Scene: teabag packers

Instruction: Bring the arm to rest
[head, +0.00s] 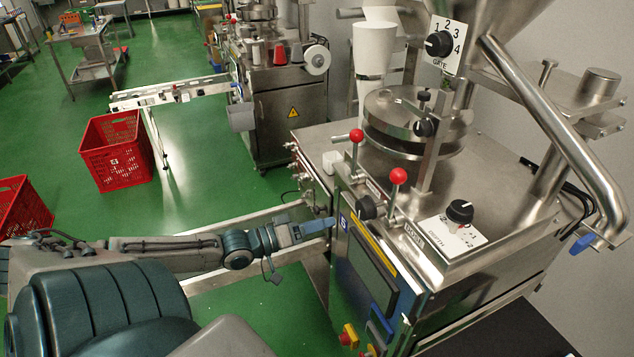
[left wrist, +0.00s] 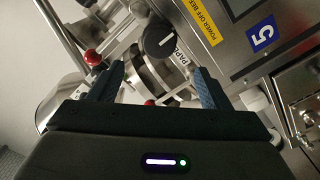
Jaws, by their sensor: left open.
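My left arm reaches in from the left in the head view, with its blue left gripper (head: 326,225) at the front of the steel packing machine (head: 455,280). In the left wrist view the gripper (left wrist: 158,76) has its two fingers apart and holds nothing. A black knob (left wrist: 160,42) with a partly hidden label lies ahead of the fingers. In the head view a black knob (head: 368,207) on the machine's front lies just right of the fingertips. I cannot tell whether a finger touches the machine. My right gripper does not show.
Two red-ball levers (head: 398,176) (head: 356,136) stand on the machine above the gripper. A rail (head: 215,228) runs behind my forearm. Red crates (head: 115,150) (head: 22,207) stand on the green floor (head: 205,180), which is open at the left. A second machine (head: 285,100) stands behind.

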